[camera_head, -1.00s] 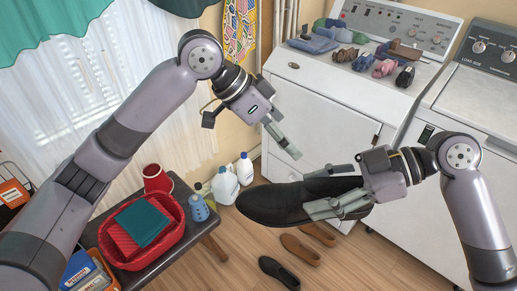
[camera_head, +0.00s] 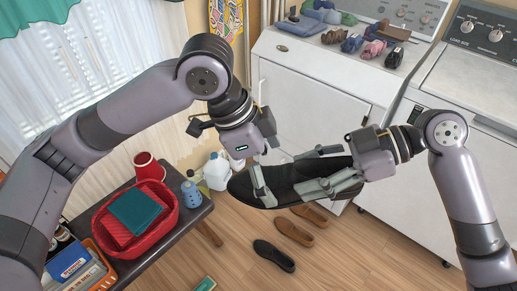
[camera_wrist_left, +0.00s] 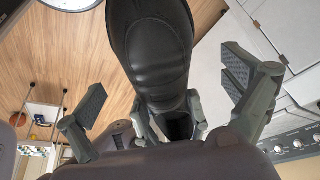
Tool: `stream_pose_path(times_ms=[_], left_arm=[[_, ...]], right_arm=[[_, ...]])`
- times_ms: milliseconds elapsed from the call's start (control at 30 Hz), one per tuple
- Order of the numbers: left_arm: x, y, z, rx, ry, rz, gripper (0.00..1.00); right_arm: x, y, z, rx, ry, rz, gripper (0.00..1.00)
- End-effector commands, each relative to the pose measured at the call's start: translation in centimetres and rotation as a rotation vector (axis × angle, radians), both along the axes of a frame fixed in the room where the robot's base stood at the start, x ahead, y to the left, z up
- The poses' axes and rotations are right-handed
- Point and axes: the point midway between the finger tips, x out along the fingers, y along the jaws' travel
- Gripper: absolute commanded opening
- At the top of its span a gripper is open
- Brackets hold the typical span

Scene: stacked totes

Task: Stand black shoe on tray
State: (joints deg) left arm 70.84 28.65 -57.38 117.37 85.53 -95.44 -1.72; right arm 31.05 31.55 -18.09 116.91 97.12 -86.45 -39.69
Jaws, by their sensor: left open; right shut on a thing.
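The black shoe (camera_head: 290,179) is held in the air, lying roughly level with its toe to the left. My right gripper (camera_head: 325,171) is shut on it near its right end. My left gripper (camera_head: 272,172) is open, with its fingers on either side of the toe half. In the left wrist view the shoe (camera_wrist_left: 158,45) runs between the spread left fingers (camera_wrist_left: 165,98). Whether the left fingers touch it I cannot tell. I cannot make out a tray with certainty.
A second black shoe (camera_head: 274,256) and brown shoes (camera_head: 294,232) lie on the wooden floor below. A dark bench (camera_head: 185,222) at left carries a red basket (camera_head: 107,246) with folded cloths. White machines (camera_head: 315,100) stand behind, with small shoes (camera_head: 352,43) on top.

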Motion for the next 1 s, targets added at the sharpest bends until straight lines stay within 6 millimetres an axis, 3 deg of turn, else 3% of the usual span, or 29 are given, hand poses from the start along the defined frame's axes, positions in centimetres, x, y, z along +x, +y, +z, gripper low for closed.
stream_pose_path(times_ms=[200, 567, 1000], left_arm=[[0.1, -0.9, -2.0, -0.001, 0.0, 0.0, 0.98], [0.1, -1.0, -2.4, -0.002, -0.001, 0.0, 0.98], [0.1, -1.0, -2.4, -0.002, -0.001, 0.0, 0.69]], right_arm=[[0.0, 0.0, 0.1, 0.001, -0.001, 0.0, 0.14], [0.0, 0.0, 0.1, 0.001, -0.001, 0.0, 0.14], [0.0, 0.0, 0.1, 0.002, -0.001, 0.0, 0.14]])
